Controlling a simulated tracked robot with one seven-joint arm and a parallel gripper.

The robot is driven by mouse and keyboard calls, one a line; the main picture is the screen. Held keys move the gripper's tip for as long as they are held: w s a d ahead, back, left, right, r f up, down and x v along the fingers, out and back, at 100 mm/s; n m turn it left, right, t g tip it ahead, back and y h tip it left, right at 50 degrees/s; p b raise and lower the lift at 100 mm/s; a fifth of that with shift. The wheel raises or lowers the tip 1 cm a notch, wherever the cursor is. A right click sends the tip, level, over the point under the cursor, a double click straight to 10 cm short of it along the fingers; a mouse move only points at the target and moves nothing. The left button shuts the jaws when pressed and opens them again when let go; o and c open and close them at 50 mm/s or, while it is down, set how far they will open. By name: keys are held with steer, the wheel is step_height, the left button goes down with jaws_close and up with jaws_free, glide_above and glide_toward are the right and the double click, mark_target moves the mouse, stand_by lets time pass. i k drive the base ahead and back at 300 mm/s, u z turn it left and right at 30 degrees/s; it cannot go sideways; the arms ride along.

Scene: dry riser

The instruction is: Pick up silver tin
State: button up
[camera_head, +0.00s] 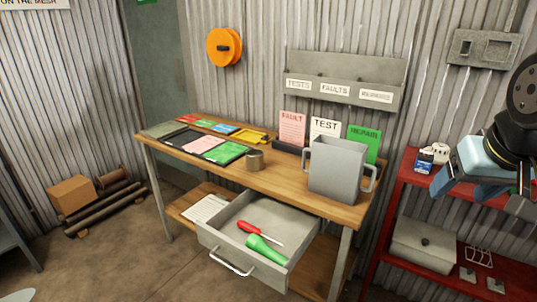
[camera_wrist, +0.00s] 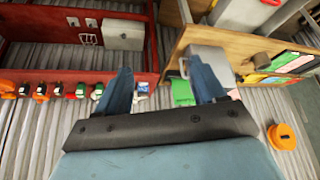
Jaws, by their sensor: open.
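A small round metal tin (camera_head: 255,159), greyish-brown in this light, stands upright on the wooden workbench (camera_head: 285,180), between the black tray and the large grey two-handled container (camera_head: 335,172). My gripper (camera_head: 462,190) is at the right edge of the head view, in front of the red shelf and well away from the tin. In the wrist view its two blue fingers (camera_wrist: 159,75) are spread apart with nothing between them.
The grey container stands right of the tin. A black tray (camera_head: 205,147) with coloured cards lies to its left. An open drawer (camera_head: 222,231) holding a red screwdriver (camera_head: 255,232) and green torch (camera_head: 265,249) sticks out below. A red shelf (camera_head: 385,225) stands at right.

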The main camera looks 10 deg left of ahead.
mark_target(255, 160)
steer(key=z, duration=1.35)
steer(key=k, duration=1.1)
steer(key=u, duration=1.25)
steer(key=i, duration=1)
